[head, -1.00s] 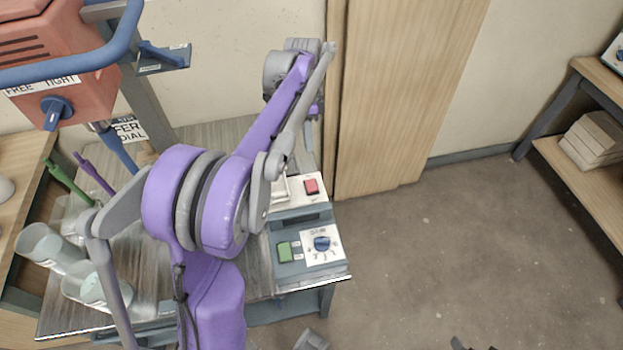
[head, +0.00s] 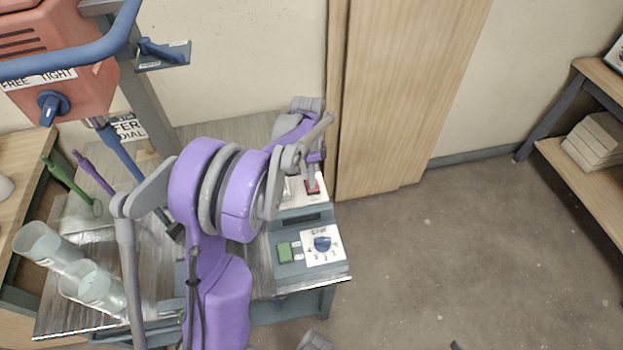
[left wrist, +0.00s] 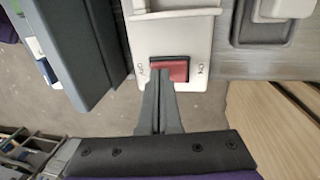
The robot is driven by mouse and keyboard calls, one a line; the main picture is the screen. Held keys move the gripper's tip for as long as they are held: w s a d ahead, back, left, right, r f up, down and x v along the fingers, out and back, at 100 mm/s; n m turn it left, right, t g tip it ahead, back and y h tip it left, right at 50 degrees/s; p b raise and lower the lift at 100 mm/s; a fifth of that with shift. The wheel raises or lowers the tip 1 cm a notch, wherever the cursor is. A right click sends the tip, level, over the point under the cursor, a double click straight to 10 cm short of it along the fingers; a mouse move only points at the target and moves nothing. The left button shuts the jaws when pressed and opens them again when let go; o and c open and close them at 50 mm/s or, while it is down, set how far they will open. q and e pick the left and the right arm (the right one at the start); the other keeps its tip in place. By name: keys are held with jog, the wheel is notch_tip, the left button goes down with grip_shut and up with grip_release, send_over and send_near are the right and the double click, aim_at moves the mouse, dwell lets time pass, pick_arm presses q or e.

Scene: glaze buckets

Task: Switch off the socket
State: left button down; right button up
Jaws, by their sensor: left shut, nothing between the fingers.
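The socket is a pale plate (left wrist: 180,38) with a red rocker switch (left wrist: 177,70) set in a dark frame, with small marks on both sides. In the head view, the red switch (head: 312,189) shows on the white socket plate (head: 289,205) at the bench's right side. My left gripper (left wrist: 162,86) is shut and empty. Its fingertips are at the switch's lower edge in the left wrist view and cover part of it. I cannot tell whether they touch it. In the head view my left gripper (head: 313,180) reaches down over the switch. My right gripper is not clearly visible.
A grey box with a green button (head: 284,252) and blue dial (head: 322,244) sits in front of the socket. Clear jars (head: 92,285) stand at the bench's left. A red machine (head: 60,70) with a blue bar rises behind. Open floor (head: 440,260) lies right.

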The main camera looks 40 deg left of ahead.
dwell(0.3)
pick_arm(q)
jog(key=shift+s+d+f+y, duration=0.1)
jog(key=shift+d+f+y, duration=0.05)
jog(key=shift+f+y, duration=0.15)
jog(key=shift+s+d+t, duration=0.15)
jog(key=shift+s+t, duration=0.05)
jog(key=shift+t, duration=0.1)
jog(key=shift+w, duration=0.1)
jog(key=shift+a, duration=0.2)
jog(key=shift+w+a, duration=0.55)
jog(key=shift+a, duration=0.05)
